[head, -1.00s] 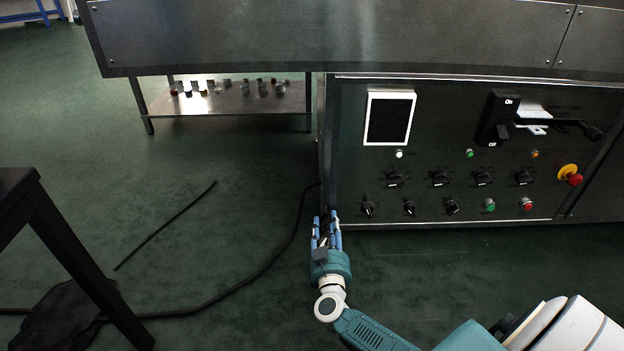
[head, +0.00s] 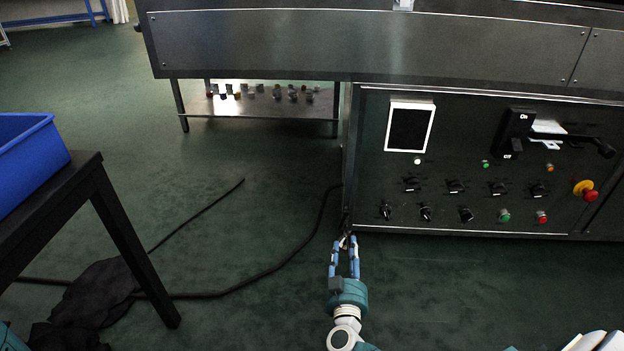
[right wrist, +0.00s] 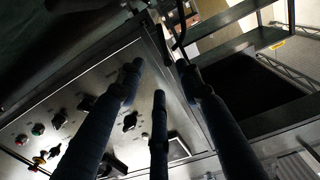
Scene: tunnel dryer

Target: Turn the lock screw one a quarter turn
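The dryer's dark control panel (head: 455,125) stands at the right in the head view. It carries a screen, several black rotary knobs and coloured buttons. I cannot pick out lock screw one for certain in either view. My right gripper (head: 347,240) is at the panel's lower left corner, fingers pointing towards it. I cannot tell whether the tips touch the panel. In the right wrist view the gripper's (right wrist: 159,78) three dark fingers stand apart with nothing seen between them, and the panel lies behind them. My left gripper is not in view.
A black table (head: 115,225) with a blue crate (head: 30,160) stands at the left. A dark cable (head: 270,270) and dark cloth (head: 95,295) lie on the floor. A low metal shelf (head: 260,108) with several small items is beyond. The floor below the panel is clear.

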